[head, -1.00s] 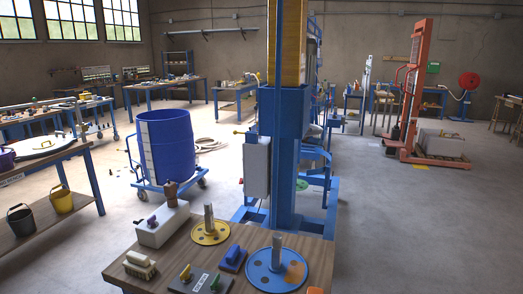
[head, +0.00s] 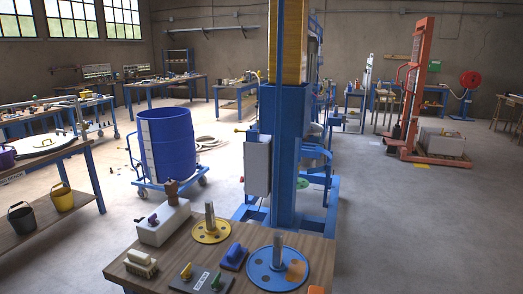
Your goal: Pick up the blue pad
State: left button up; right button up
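The blue pad (head: 233,257) lies on the wooden table at the bottom of the head view. It has a blue handle-like top on a darker base. It sits between the yellow disc (head: 211,231) with an upright grey shaft and the larger blue disc (head: 264,278) with a similar shaft. A dark plate (head: 202,280) with a yellow-handled piece on it lies just in front and to its left. Neither of my grippers shows in this view.
A brush-like block (head: 141,264) and a white box (head: 160,224) with a brown top piece share the wooden table (head: 322,262). A blue column (head: 291,150) rises directly behind the table. A blue drum (head: 168,145) stands on a cart to the left. Open floor lies to the right.

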aim_at(234, 257)
jog(key=j+z, duration=0.9)
jog(key=z, duration=0.15)
